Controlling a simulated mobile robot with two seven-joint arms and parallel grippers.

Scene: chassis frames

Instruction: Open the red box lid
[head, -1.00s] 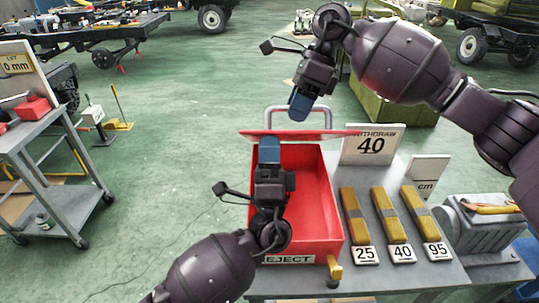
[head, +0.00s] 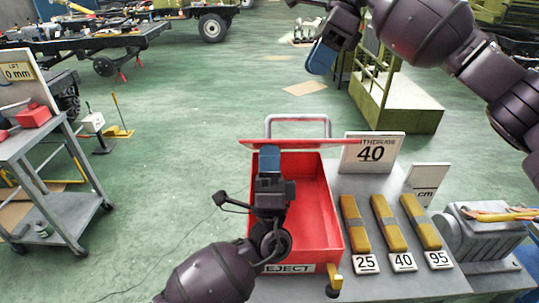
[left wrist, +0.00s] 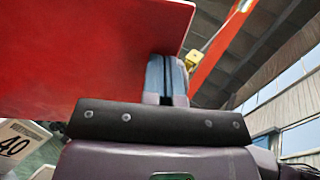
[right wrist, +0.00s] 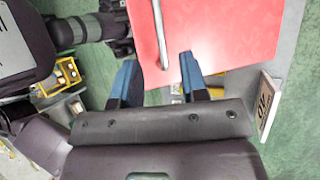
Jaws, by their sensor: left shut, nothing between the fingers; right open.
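The red box (head: 318,205) stands on the grey table with its inside showing, empty where I can see it. Its red lid (head: 313,142) is up at the back, seen nearly edge-on, with a metal handle (head: 297,120) behind it. The lid's red face also fills much of the left wrist view (left wrist: 80,50) and shows in the right wrist view (right wrist: 225,35). My left gripper (head: 268,157) is shut and empty, over the box with its tips close to the lid's underside; contact is unclear. My right gripper (head: 320,58) is open and empty, above and behind the lid, apart from it.
Several yellow bars (head: 388,222) with number tags lie right of the box. A "40" sign (head: 372,152) and a smaller sign (head: 428,182) stand behind them. A grey machine (head: 488,235) sits at the right. A grey cart (head: 50,190) stands left across open green floor.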

